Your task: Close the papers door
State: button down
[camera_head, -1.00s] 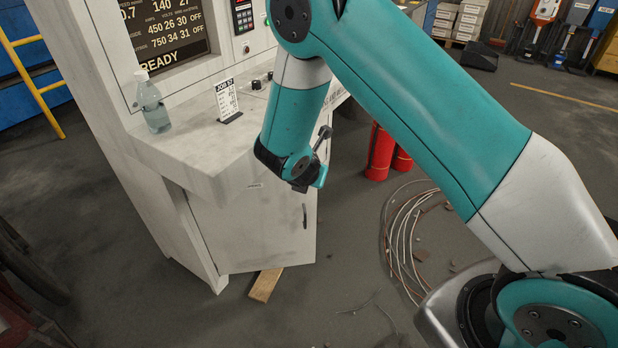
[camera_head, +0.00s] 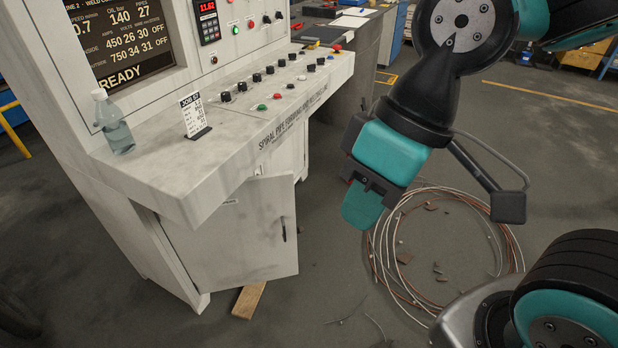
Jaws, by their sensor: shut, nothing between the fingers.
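The papers door (camera_head: 235,245) is a pale grey panel low on the front of the white control console (camera_head: 215,155). It stands open, swung outward below the worktop, with its free edge toward the right. A dark handle (camera_head: 284,230) is near that free edge. My gripper (camera_head: 362,205) has teal fingers that are shut and empty. It hangs in the air to the right of the door, clearly apart from it. The cabinet's inside is mostly hidden behind the door.
A clear bottle (camera_head: 114,125) and a job card (camera_head: 195,116) stand on the worktop, beside several knobs and buttons. A wooden piece (camera_head: 248,299) lies on the floor below the door. Coiled wire (camera_head: 400,275) lies below my gripper.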

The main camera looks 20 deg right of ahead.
aim_at(250, 238)
jog(key=z, duration=1.55)
jog(key=k, duration=0.85)
jog(key=u, duration=1.75)
jog(key=i, duration=0.5)
